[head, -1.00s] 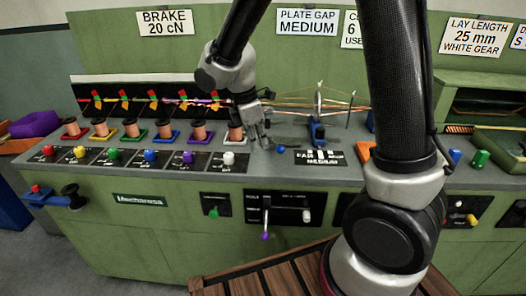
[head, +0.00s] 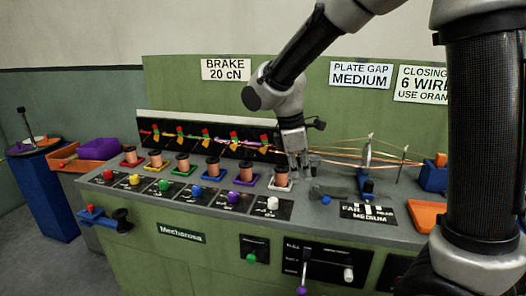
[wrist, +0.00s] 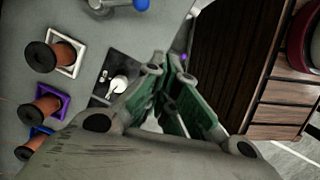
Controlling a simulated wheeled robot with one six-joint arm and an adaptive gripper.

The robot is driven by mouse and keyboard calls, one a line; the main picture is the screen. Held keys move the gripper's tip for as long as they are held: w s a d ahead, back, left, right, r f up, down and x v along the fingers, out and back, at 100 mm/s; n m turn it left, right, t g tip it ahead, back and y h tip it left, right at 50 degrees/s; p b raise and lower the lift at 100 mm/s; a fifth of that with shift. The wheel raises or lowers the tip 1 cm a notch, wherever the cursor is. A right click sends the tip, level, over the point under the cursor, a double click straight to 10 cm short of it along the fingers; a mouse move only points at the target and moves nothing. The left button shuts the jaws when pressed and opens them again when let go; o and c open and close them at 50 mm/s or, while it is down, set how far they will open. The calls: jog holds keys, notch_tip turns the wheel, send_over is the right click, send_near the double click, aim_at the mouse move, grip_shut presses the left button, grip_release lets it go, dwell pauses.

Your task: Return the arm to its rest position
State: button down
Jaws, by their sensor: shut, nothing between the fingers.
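My gripper (head: 304,168) hangs from my arm over the grey top of the green machine (head: 205,225), just right of the rightmost copper spool (head: 281,176). In the wrist view my gripper (wrist: 172,100) shows its green-sided fingers close together, with nothing held between them. The white knob (wrist: 118,85) lies to the left of the fingers in that view. Whether the fingertips touch anything cannot be told.
Several copper spools stand in a row on coloured square holders, with coloured knobs in front. A blue clamp (head: 367,187) with drawn wires stands right of my gripper. A purple bin (head: 99,148) is at the left. A slatted wooden surface (wrist: 225,50) shows in the wrist view.

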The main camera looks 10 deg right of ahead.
jog(key=s+d+r+m+t+y, duration=0.1)
jog(key=s+d+r+m, duration=0.3)
jog(key=s+d+m, duration=0.4)
jog(key=s+d+r+m+t+y, duration=0.1)
jog(key=s+d+r+m+t, duration=0.2)
jog(key=s+d+r+m, duration=0.2)
jog(key=s+d+m, duration=0.3)
jog(key=s+d, duration=0.1)
jog(key=s, duration=0.1)
jog(key=shift+s+d+t+y, duration=0.25)
jog(key=shift+s+t+y, duration=0.05)
jog(key=shift+s, duration=0.05)
jog(key=shift+d+r, duration=0.1)
